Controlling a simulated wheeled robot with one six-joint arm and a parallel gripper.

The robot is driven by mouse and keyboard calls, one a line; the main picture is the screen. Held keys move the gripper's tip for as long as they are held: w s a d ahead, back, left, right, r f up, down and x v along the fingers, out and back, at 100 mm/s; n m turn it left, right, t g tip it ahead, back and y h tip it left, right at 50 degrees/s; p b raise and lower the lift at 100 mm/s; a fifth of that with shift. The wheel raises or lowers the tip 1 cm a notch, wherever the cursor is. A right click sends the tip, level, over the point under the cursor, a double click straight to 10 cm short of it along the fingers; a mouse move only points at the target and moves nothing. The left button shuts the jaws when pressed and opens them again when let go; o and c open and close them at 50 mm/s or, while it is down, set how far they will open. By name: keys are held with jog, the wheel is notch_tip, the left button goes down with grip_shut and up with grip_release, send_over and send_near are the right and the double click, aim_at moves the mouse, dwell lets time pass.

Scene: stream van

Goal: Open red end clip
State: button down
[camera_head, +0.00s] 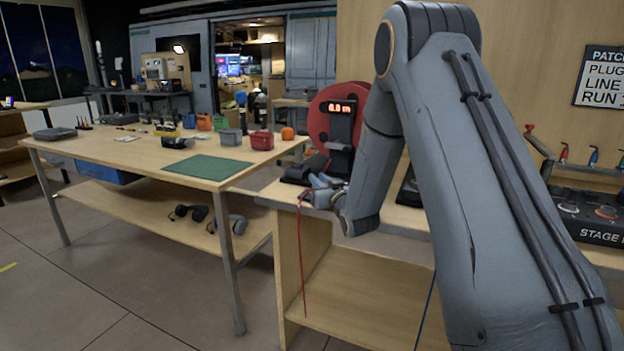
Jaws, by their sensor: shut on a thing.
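The clip cannot be made out clearly between the fingers. A thin red lead (304,265) hangs down from beside the gripper, over the bench's front edge. My forearm and wrist hide part of the bench to the right.
A long table at left holds a green mat (207,167), a red case (262,140) and other small items. A black stage box (592,218) stands on the right. A blue lead (426,305) hangs below the bench. Floor at left is clear.

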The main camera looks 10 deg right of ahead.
jog(key=c, duration=1.7)
grip_release()
jog(key=shift+o, duration=0.2)
jog(key=shift+s+d, duration=0.2)
jog(key=shift+s, duration=1.05)
jog(key=shift+s+d, duration=0.2)
jog(key=shift+s, duration=1.1)
jog(key=shift+s+d, duration=0.2)
jog(key=shift+s, duration=1.05)
